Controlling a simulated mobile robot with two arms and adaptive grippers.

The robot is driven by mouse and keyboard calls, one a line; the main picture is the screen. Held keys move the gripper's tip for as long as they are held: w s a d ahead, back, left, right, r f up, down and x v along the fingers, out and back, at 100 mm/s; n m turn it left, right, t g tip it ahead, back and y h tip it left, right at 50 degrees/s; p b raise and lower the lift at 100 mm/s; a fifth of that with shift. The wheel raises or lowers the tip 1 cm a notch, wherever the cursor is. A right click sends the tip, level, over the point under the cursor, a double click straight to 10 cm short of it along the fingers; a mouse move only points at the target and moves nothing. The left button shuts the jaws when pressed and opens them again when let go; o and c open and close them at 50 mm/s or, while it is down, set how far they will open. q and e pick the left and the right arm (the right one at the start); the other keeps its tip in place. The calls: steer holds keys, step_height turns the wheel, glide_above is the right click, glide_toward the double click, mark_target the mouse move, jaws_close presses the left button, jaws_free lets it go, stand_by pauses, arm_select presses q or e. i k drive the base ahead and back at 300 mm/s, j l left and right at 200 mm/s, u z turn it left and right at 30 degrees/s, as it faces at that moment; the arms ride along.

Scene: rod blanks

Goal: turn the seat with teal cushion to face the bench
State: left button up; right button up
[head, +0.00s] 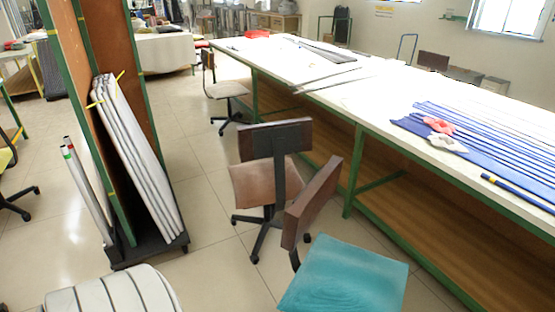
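The seat with the teal cushion (345,276) stands at the bottom of the head view, its lower part cut off by the frame edge. Its dark brown backrest (311,203) rises on the left side of the cushion, slanting up to the right. The long bench (390,112) with a white top and green frame runs from the far middle to the right edge, to the right of and beyond the teal seat. Neither of my grippers is in view.
A brown swivel chair (266,184) stands just behind the teal seat. A rack with grey panels (138,160) is at the left, and a striped rounded object (115,293) at bottom left. Tiled floor (206,253) is clear between. A pale chair (226,90) stands further back.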

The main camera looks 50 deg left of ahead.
mark_target(335, 275)
steer(key=u, duration=1.25)
